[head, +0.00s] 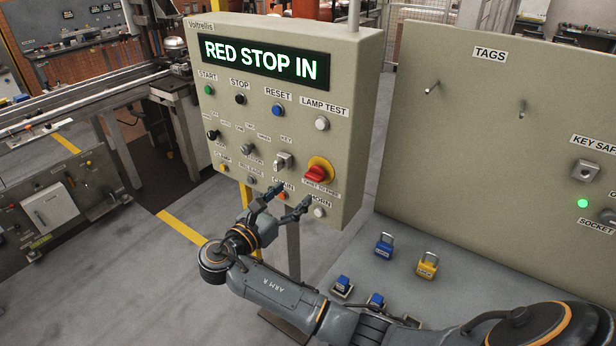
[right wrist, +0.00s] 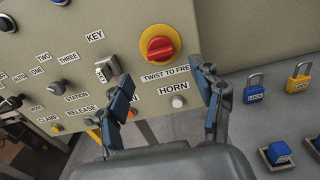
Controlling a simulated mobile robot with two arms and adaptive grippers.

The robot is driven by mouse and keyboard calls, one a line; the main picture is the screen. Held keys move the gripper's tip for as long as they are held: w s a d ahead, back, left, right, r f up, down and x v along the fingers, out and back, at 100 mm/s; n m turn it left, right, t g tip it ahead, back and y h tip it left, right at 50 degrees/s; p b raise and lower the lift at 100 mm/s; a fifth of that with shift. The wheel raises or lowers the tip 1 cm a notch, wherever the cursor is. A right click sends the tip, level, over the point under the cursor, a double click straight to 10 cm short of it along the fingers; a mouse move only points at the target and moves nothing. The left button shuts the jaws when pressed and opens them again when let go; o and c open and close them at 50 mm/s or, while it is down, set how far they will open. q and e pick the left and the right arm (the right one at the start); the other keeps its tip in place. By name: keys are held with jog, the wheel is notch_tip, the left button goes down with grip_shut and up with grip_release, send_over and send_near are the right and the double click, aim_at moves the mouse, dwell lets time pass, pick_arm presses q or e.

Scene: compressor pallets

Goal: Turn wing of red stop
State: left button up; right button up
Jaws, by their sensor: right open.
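The red stop (head: 316,174) is a red knob with a wing on a round yellow plate, on the lower right of the beige control panel (head: 350,95). The panel's display reads "RED STOP IN". In the right wrist view the red stop (right wrist: 160,49) sits above a "TWIST TO FRE…" label, partly hidden by a finger. My right gripper (head: 284,200) is open and empty, in front of the panel's lower edge, below the red stop and apart from it. Its fingers (right wrist: 168,92) flank the view below the stop. My left gripper is not in view.
A key switch (head: 284,161) is left of the stop, and a white HORN button (head: 320,212) is below it. A tags board (head: 480,110) stands at the right. Blue (head: 384,245) and yellow (head: 427,264) padlocks lie on the grey shelf below it.

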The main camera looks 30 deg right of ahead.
aim_at(311, 178)
jog(key=p+x, duration=0.1)
jog(key=x, duration=0.6)
jog(key=shift+w+d, duration=0.1)
jog(key=shift+d, duration=0.15)
jog(key=c, duration=1.2)
